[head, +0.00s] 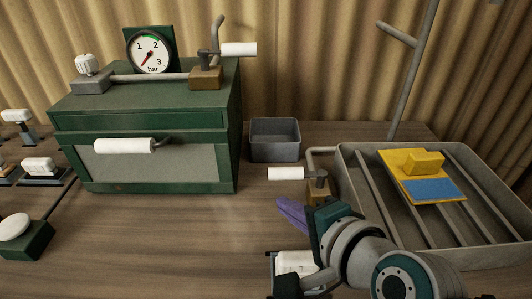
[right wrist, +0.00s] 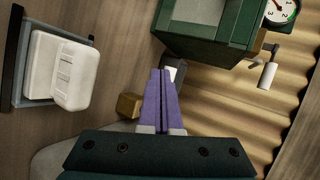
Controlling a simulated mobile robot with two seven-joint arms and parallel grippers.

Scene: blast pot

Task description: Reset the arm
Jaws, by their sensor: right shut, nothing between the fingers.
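My right gripper (head: 292,212) has purple fingers and hangs over the table in front of the brass-based valve, left of the grey tray. Its fingers lie together in the right wrist view (right wrist: 161,100), shut and empty. The rest of my right arm comes in from the lower right in the head view. My left gripper is not in view.
A green cabinet (head: 150,125) with a white handle, a gauge (head: 149,52) and a lever valve (head: 206,75) stands at the back left. A grey bin (head: 274,140), a white-handled valve (head: 318,188) and a slatted tray (head: 350,170) holding a yellow block (head: 423,162) stand right.

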